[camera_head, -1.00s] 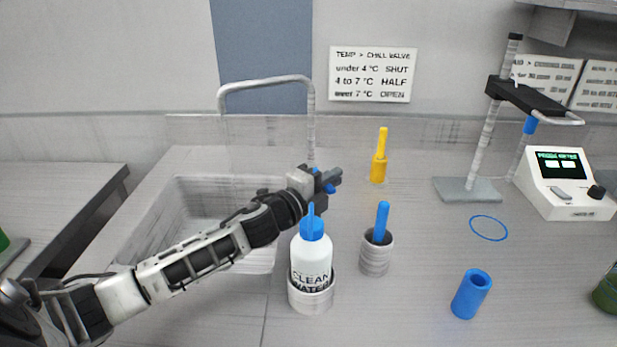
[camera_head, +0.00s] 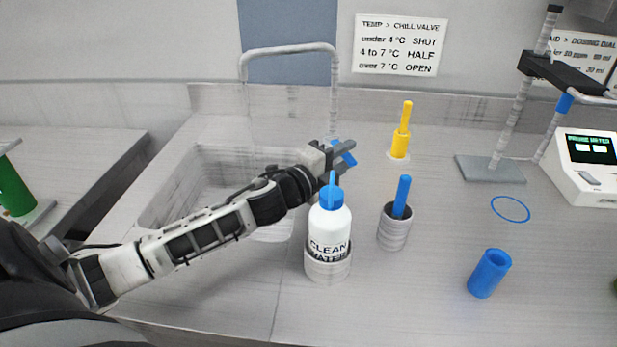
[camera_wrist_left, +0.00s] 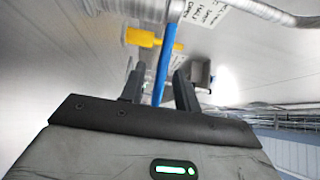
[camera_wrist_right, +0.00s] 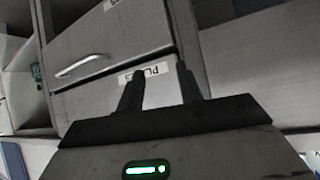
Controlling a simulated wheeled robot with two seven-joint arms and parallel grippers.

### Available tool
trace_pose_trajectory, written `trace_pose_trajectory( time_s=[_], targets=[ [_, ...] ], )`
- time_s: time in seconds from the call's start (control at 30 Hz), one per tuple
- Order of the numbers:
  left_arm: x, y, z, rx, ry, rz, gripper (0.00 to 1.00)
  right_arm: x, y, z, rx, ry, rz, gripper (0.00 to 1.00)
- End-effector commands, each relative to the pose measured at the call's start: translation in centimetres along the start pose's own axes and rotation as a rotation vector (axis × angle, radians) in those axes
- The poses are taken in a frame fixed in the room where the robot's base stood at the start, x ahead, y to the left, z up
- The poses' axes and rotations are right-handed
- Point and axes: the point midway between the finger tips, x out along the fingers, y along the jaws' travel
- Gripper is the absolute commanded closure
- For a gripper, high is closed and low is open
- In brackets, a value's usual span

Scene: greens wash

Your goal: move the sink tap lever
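The sink tap (camera_head: 288,48) is a grey arched pipe behind the sink basin (camera_head: 160,205) in the head view. Its blue lever (camera_head: 349,159) shows at my left gripper (camera_head: 347,158), near the foot of the pipe. In the left wrist view the blue lever (camera_wrist_left: 164,62) stands between the two fingers of my left gripper (camera_wrist_left: 160,85). The fingers are apart, with gaps visible beside the lever. My right gripper (camera_wrist_right: 160,82) is open and empty in the right wrist view, facing drawers. It is out of the head view.
A clean-water bottle (camera_head: 329,228) in a holder stands close beneath my left wrist. A cup with a blue-handled tool (camera_head: 395,230), a yellow valve handle (camera_head: 401,140) and a blue cylinder (camera_head: 489,273) stand to the right. A labelled drawer (camera_wrist_right: 110,45) faces the right gripper.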

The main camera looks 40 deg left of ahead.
Motion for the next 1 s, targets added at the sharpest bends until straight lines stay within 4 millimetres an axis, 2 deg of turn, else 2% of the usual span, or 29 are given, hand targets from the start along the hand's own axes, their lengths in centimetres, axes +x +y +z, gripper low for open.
trace_pose_trajectory(
  time_s=[0.2,0.5,0.7,1.0],
  targets=[
    [-4.6,0.5,0.0,0.001,0.000,0.005,0.68,0.4,-0.1,0.5,0.000,0.002,-0.004,0.64],
    [-9.9,0.3,-0.1,0.000,0.000,0.005,0.68,0.6,-0.2,0.8,-0.002,0.000,-0.010,0.64],
    [-12.2,0.2,-0.1,-0.001,0.000,0.002,0.68,0.6,-0.3,0.6,-0.002,0.006,-0.012,0.64],
    [-13.1,0.0,-0.1,0.001,0.001,0.000,0.68,0.6,-0.4,0.7,-0.001,0.005,-0.014,0.64]
  ],
)
